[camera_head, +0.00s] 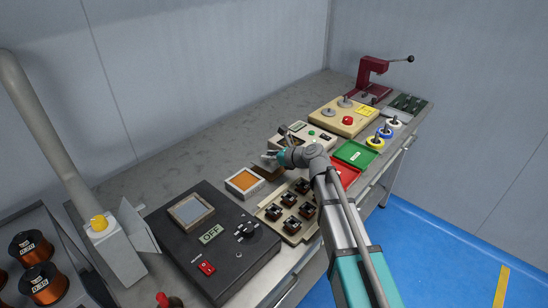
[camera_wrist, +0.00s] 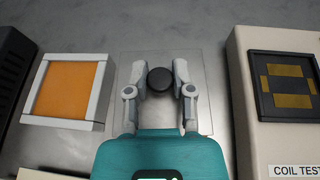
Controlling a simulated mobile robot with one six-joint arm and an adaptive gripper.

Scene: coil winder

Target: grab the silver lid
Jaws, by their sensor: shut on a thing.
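The silver lid (camera_wrist: 205,105) is a flat, square, grey plate with a round black knob (camera_wrist: 160,79) in its middle, seen in the wrist view. My gripper (camera_wrist: 160,74) has its two fingers closed on either side of the knob. The gripper body hides the near part of the lid. In the head view my gripper (camera_head: 270,156) is low over the bench, between the orange-topped box and the cream tester, and the lid cannot be made out clearly there. I cannot tell whether the lid is lifted.
An orange-topped box (camera_wrist: 66,90) stands close on the left, and the coil tester (camera_wrist: 245,110) close on the right. A tray of small coils (camera_head: 273,212) and a black control panel (camera_head: 205,255) lie nearer. The bench behind (camera_head: 190,150) is clear.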

